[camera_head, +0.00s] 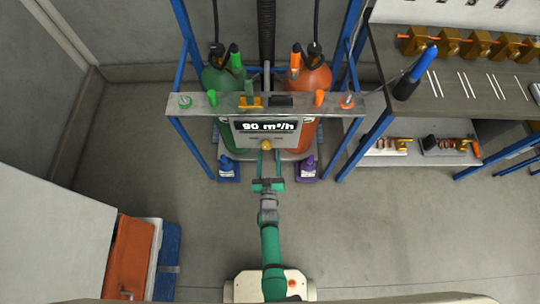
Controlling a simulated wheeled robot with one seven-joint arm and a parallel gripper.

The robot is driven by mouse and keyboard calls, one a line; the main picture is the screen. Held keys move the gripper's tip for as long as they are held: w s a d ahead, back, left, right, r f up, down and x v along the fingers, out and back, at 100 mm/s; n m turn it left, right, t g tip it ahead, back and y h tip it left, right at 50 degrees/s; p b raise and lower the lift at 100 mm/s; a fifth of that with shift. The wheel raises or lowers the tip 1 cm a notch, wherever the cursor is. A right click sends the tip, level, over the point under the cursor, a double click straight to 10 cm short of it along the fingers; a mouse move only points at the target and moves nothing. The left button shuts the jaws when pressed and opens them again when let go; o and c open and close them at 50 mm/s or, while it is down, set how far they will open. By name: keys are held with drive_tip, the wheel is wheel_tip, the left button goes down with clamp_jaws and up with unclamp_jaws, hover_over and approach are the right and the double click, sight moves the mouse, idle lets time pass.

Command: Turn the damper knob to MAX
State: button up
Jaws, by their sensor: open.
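A grey panel (230,131) on the blue-framed station carries a black display (265,126) reading "90 m³/h". A small yellow knob (266,145), probably the damper knob, is below the display at the panel's lower middle. My gripper (268,155) reaches up from below with its two green fingers open. The fingertips are close to the knob, one to each side of it in the picture. I cannot tell whether they touch it or how far away they are in depth. The knob's pointer and any MAX mark are too small to read.
A green cylinder (221,80) and an orange-red cylinder (313,80) stand behind the grey top bar (210,103). A workbench (455,90) is at the right. An orange box (130,258) is at lower left. The floor around my arm is clear.

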drive_tip(key=s, duration=1.1)
idle(0.9)
drive_tip(key=shift+s, duration=0.2)
drive_tip(key=s, duration=1)
drive_tip(key=shift+s+a, duration=0.2)
drive_tip(key=shift+s, duration=0.1)
drive_tip(key=shift+r, duration=0.1)
